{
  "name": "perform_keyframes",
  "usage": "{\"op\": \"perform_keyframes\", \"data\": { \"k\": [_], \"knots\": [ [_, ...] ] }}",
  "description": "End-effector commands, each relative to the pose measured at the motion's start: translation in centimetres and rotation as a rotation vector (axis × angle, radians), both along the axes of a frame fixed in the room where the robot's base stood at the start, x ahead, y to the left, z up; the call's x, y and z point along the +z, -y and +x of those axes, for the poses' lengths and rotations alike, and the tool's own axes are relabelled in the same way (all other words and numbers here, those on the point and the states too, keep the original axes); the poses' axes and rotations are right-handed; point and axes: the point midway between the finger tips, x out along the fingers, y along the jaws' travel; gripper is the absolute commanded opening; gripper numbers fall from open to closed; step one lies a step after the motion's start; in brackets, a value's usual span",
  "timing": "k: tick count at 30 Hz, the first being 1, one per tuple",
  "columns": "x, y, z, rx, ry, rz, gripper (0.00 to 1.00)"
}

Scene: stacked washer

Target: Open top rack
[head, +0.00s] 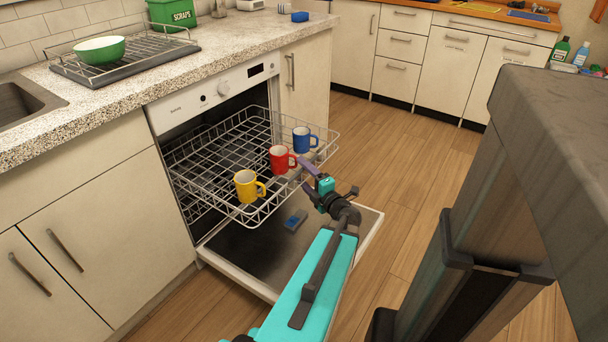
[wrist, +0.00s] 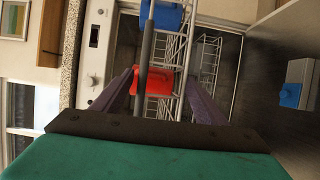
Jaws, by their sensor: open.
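The top rack (head: 215,140) is a white wire basket, pulled well out of the dishwasher (head: 213,93) over its lowered door. A yellow mug (head: 245,186), a red mug (head: 279,159) and a blue mug (head: 301,139) stand along its front part. My gripper (head: 303,174) is open at the rack's front edge, near the red mug. In the wrist view, the purple fingers lie apart, with the red mug (wrist: 152,84) and rack wires (wrist: 181,75) seen between them. The blue mug (wrist: 165,13) is farther up. Whether the fingers touch the rack is unclear.
The open door (head: 345,231) lies low under the rack, with a blue and grey dispenser (head: 295,220) on it. A counter (head: 120,110) with a drying rack and green bowl (head: 100,49) is above. Wooden floor (head: 395,150) is clear on the right.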

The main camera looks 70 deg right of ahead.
Motion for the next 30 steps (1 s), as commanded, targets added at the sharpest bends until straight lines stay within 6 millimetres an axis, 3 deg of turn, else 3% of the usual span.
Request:
{"op": "perform_keyframes", "data": {
  "k": [8,24,30],
  "knots": [
    [0.0,-1.0,-1.1,-0.001,-0.002,0.001,0.66],
    [0.3,-5.7,-6.5,-0.003,0.001,0.002,0.66],
    [0.3,-6.5,-7.6,-0.002,0.0,0.001,0.66]
  ]
}}
